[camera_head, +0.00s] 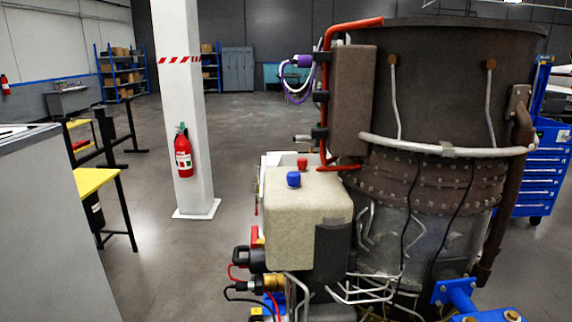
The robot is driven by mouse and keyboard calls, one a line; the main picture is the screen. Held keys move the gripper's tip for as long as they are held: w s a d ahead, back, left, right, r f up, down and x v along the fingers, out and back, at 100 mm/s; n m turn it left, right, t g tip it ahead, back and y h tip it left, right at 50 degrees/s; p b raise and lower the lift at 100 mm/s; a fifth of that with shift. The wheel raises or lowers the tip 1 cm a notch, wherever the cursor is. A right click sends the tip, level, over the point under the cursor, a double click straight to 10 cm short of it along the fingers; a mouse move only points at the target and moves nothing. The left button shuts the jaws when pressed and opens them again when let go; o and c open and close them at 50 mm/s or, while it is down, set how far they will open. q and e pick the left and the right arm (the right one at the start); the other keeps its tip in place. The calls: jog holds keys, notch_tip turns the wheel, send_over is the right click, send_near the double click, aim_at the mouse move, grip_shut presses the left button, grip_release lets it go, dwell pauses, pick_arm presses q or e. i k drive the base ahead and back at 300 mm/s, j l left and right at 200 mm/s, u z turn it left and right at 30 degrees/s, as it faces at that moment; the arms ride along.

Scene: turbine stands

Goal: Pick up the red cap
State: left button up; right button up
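A small red cap (302,164) sits on the far part of the top of a beige box-shaped housing (318,212), which is fixed to the left side of the turbine (425,120). A blue cap (293,179) sits on the same top, nearer and slightly to the left of the red cap. The two caps look close together but apart. Neither of my grippers shows in the head view.
A white pillar (182,100) with a red fire extinguisher (183,155) stands behind to the left. A grey cabinet (50,220) fills the left foreground. A red pipe (325,100) rises close behind the red cap. Open floor (180,265) lies left of the turbine.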

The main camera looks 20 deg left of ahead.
aim_at(302, 162)
jog(key=j+z, duration=0.25)
jog(key=j, duration=0.2)
jog(key=j+z, duration=0.3)
jog(key=j, duration=0.15)
jog(key=j+z, duration=0.25)
jog(key=j, duration=0.2)
jog(key=k+j+z, duration=0.25)
jog(key=j, duration=0.15)
jog(key=j+z, duration=0.25)
jog(key=j, duration=0.2)
jog(key=k+j+z, duration=0.3)
jog(key=i+j, duration=0.05)
